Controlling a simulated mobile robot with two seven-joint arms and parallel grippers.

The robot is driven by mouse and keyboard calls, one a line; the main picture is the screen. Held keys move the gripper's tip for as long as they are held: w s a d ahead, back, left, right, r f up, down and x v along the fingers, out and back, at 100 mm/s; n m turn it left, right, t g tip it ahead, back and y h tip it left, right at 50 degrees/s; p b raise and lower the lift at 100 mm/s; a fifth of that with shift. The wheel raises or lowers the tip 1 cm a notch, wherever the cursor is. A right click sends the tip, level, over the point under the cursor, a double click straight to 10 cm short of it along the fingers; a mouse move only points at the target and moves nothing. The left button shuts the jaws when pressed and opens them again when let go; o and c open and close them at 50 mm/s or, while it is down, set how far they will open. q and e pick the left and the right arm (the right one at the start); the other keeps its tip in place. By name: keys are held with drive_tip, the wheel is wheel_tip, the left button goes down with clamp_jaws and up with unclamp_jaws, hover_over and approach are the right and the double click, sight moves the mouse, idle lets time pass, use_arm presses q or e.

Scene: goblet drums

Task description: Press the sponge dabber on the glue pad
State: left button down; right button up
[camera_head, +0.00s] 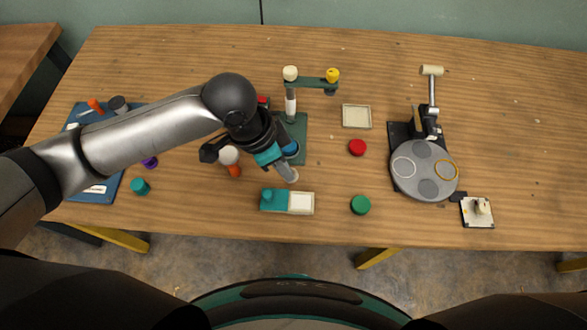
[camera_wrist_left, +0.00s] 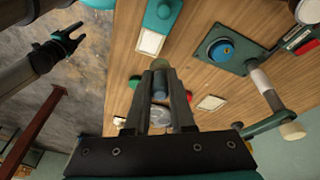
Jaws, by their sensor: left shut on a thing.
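My left gripper (camera_head: 283,164) is shut on the sponge dabber, whose pale end (camera_head: 290,175) shows below the fingers. In the left wrist view the dabber (camera_wrist_left: 160,64) shows as a small olive-tan round end past the fingertips (camera_wrist_left: 160,82). The glue pad (camera_head: 301,203), a cream square on a teal block, lies in front of the gripper. It also shows in the left wrist view (camera_wrist_left: 150,42). The dabber appears above the table and apart from the pad. A dark gripper, which looks like my right one (camera_wrist_left: 62,48), is at the left of the wrist view; its jaw state is unclear.
A green stand (camera_head: 300,125) with a blue round piece is just behind the gripper. Red (camera_head: 357,147) and green (camera_head: 360,205) discs lie to the right, with a cream tray (camera_head: 357,116). A grey round turntable (camera_head: 425,170) stands further right.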

use_arm(q)
drive_tip(key=shift+s+d+f+m+g, duration=0.3)
drive_tip(key=shift+s+d+f+m, duration=0.3)
drive_tip(key=shift+d+m, duration=0.3)
drive_tip(key=shift+m+h, duration=0.3)
wheel_tip(320, 180, down, 7)
drive_tip(key=b, duration=0.7)
drive_tip(key=shift+s+d+r+b, duration=0.15)
drive_tip(key=shift+r+b, duration=0.05)
drive_tip(key=shift+b, duration=0.1)
drive_tip(key=shift+f, duration=0.55)
drive_tip(key=shift+s+f+p, duration=0.1)
drive_tip(key=shift+p, duration=0.3)
idle(1.9)
wheel_tip(320, 180, up, 7)
drive_tip(key=p, duration=0.8)
drive_tip(key=shift+p, duration=0.35)
